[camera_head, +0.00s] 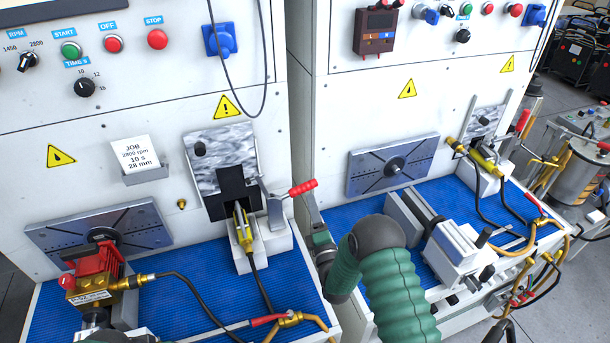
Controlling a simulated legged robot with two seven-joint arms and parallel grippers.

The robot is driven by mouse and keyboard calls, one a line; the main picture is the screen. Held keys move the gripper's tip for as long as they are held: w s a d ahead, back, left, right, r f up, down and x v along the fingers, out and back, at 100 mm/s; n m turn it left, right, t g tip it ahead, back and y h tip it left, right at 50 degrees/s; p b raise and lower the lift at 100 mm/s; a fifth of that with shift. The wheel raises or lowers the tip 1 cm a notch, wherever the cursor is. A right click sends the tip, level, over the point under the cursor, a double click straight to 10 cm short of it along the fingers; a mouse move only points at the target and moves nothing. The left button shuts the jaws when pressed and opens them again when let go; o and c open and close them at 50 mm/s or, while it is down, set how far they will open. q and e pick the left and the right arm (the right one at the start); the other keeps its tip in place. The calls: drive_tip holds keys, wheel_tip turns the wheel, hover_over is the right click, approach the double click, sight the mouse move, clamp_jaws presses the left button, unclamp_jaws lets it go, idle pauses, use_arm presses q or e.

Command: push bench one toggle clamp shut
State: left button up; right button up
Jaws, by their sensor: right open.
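The toggle clamp (274,206) stands on a white block at the right side of the left-hand bench, in front of a grey plate with a black opening. Its red-handled lever (302,188) sticks out to the right and slightly up. A yellow brass fitting (242,228) with a black hose sits just left of the clamp. My right gripper (311,208) is close below and right of the red handle, its fingers pointing up. It is open and empty; whether it touches the lever I cannot tell.
A red and brass pump unit (94,276) stands at the left-hand bench's front left, with a black hose crossing the blue mat (190,272). A red-handled valve (289,320) sits at the front edge. A second bench with a white vise (457,255) stands to the right.

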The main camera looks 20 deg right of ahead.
sight(297, 191)
drive_tip(key=p+x, duration=0.1)
drive_tip(key=x, duration=1)
drive_tip(key=shift+a+f+p, duration=0.2)
drive_tip(key=shift+f+p, duration=0.1)
drive_tip(key=shift+f, duration=0.1)
drive_tip(key=shift+w+f, duration=0.1)
drive_tip(key=shift+w, duration=0.1)
drive_tip(key=shift+c, duration=0.9)
drive_tip(key=shift+a, duration=0.2)
clamp_jaws()
